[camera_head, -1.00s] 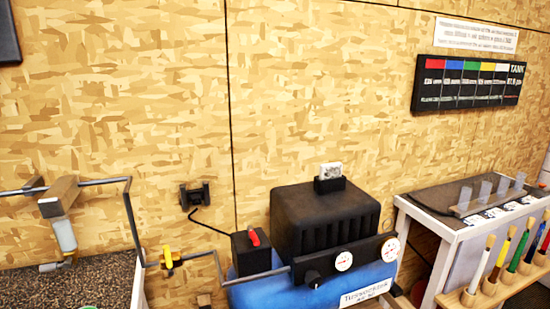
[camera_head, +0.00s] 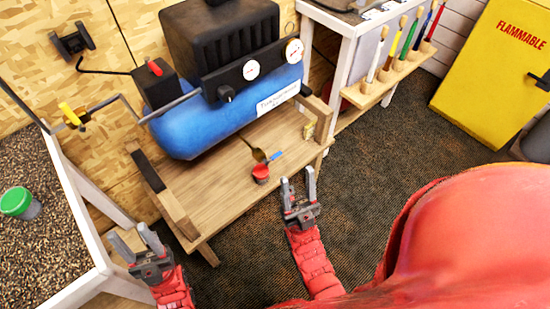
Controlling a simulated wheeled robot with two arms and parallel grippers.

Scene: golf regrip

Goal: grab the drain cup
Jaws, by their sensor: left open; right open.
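A small red cup (camera_head: 261,173), which looks like the drain cup, sits on a low wooden platform (camera_head: 222,178) in the head view. It is below and in front of the blue compressor tank (camera_head: 230,112). A brush-like tool with a blue part (camera_head: 274,157) lies right beside it. My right gripper (camera_head: 298,180) is open and empty, to the right of the cup and apart from it. My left gripper (camera_head: 133,236) is open and empty at the lower left, near the platform's left end and far from the cup.
A bench with a granular dark top (camera_head: 60,190) and a green-lidded jar (camera_head: 19,203) stands at the left. A brush rack (camera_head: 375,90) and yellow cabinet (camera_head: 495,75) stand right. Carpet between is clear.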

